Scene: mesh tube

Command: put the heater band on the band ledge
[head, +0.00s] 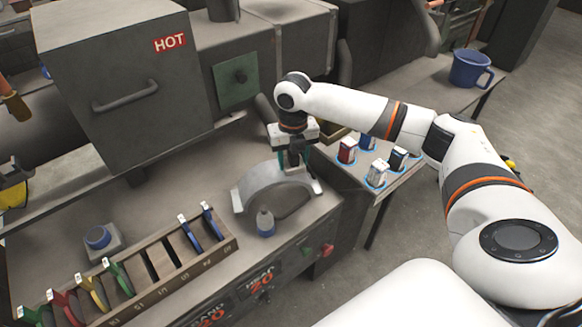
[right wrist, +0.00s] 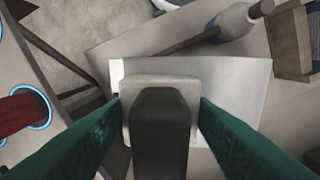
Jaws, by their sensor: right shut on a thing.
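The heater band appears to be the light grey half-ring (head: 262,180) in the head view, arched side up over the front of the bench. My right gripper (head: 294,160) points down at its top right part. In the right wrist view, the teal fingers of my right gripper (right wrist: 160,125) are shut on a dark block with a pale base (right wrist: 160,115), on the band's pale plate (right wrist: 240,85). I cannot tell whether the band touches the bench. I cannot make out which surface is the band ledge. My left gripper is not in view.
A slotted wooden rack (head: 160,265) with coloured-handled pieces lies left. A dark box marked HOT (head: 120,75) rises behind. Several small blocks stand on the side table (head: 395,195) at right.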

